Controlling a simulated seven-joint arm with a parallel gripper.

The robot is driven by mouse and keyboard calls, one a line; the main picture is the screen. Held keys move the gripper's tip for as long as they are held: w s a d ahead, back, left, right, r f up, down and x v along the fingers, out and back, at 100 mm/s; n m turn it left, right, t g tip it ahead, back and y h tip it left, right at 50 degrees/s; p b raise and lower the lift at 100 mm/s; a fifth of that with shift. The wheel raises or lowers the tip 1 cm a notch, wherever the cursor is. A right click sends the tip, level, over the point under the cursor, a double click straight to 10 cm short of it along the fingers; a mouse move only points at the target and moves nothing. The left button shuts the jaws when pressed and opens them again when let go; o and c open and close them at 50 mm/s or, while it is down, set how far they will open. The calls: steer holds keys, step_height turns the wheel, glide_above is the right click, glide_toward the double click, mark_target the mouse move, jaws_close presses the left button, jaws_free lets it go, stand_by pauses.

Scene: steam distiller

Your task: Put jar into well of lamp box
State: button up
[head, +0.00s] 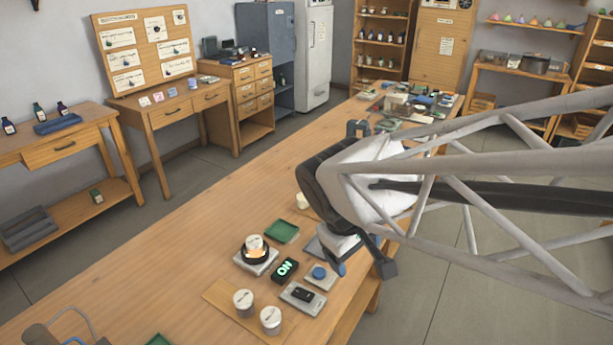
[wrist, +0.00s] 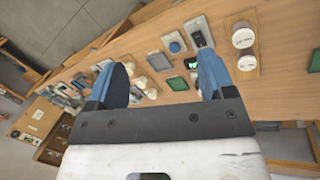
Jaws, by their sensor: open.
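Two white-lidded jars (head: 243,300) (head: 270,318) stand upright on a wooden board at the near part of the bench; they also show at the upper right of the wrist view (wrist: 242,36) (wrist: 246,61). A grey box with a dark ring and an orange glow (head: 262,266), seemingly the lamp box, stands just beyond them. A white-lidded jar (head: 254,242) sits at its ring; how deep it sits is unclear. The box seems hidden behind a finger in the wrist view. My gripper (wrist: 166,78) is open and empty, above the bench, right of these things in the head view.
An "ON" display (head: 285,270), a blue-knob box (head: 319,275) and a switch box (head: 303,295) lie close together near the jars. A green tray (head: 282,231) lies beyond. The bench's left side (head: 170,270) is mostly clear; its far end is cluttered.

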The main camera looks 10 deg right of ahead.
steer(key=s+r+m+t+y, duration=0.1)
steer(key=s+r+m+y, duration=0.2)
steer(key=s+m, duration=0.1)
steer(key=shift+s+d+r+m, duration=0.15)
steer(key=shift+s+d+m, duration=0.2)
steer(key=shift+s, duration=0.45)
stand_by(1.3)
